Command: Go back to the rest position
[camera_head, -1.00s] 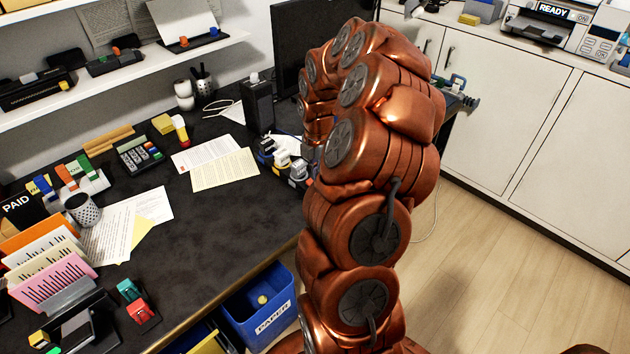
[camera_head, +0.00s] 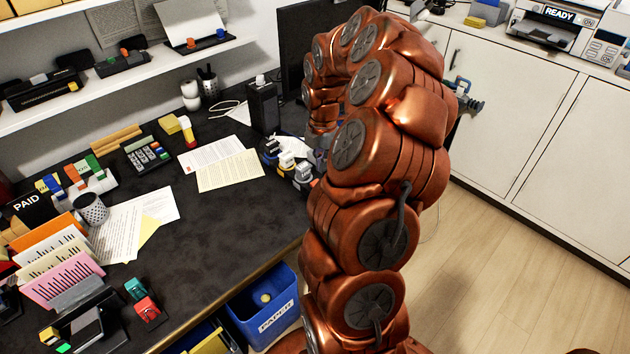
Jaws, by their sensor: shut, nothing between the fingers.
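My copper-coloured arm rises from the bottom middle of the head view and folds over at the top. Its far links curve down on the left side, in front of the black monitor.
A blue paper bin (camera_head: 265,310) stands below. White cabinets (camera_head: 515,120) and free floor (camera_head: 490,260) lie right.

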